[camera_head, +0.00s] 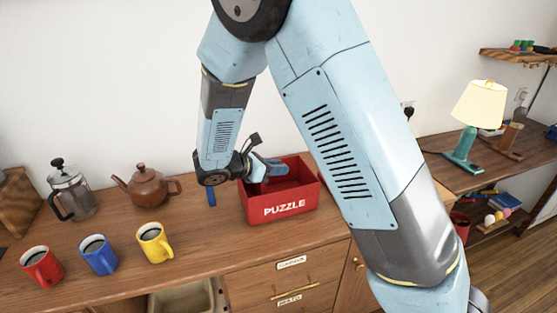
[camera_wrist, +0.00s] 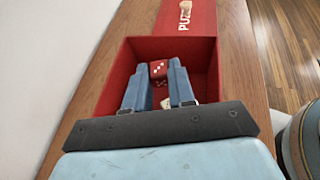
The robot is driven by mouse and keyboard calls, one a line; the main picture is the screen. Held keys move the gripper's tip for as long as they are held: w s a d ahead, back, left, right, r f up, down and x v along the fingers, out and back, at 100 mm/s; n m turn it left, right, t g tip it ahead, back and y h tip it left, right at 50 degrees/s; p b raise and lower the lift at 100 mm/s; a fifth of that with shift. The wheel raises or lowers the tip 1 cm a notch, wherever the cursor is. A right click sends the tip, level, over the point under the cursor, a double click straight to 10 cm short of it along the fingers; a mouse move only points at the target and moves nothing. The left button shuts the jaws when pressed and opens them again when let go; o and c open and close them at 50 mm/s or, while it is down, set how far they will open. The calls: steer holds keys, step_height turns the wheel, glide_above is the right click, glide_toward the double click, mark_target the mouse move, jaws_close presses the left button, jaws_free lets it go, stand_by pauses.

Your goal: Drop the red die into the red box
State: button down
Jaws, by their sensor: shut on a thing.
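The red box (camera_head: 278,209), labelled PUZZLE, stands open on the wooden counter; its inside also shows in the wrist view (camera_wrist: 207,58). My gripper (camera_head: 272,168) is over the box opening. In the wrist view, my gripper (camera_wrist: 158,66) has its two blue fingers shut on the red die (camera_wrist: 158,69), which shows white pips. The die is held between the fingertips, with the box interior behind it. The die is hidden in the head view. A small whitish thing (camera_wrist: 166,103) shows between the fingers, lower in the wrist view; I cannot tell what it is.
Red (camera_head: 42,266), blue (camera_head: 98,255) and yellow (camera_head: 154,243) mugs stand on the counter at left. A brown teapot (camera_head: 146,187) and a glass press (camera_head: 72,193) stand behind them. A small blue thing (camera_head: 211,196) lies left of the box.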

steer(key=shift+f, duration=0.75)
steer(key=c, duration=0.9)
jaws_free()
steer(key=shift+o, duration=0.2)
steer(key=shift+a, duration=0.1)
steer(key=v, duration=1.3)
steer(key=shift+a, duration=0.25)
steer(key=shift+s+r, duration=0.1)
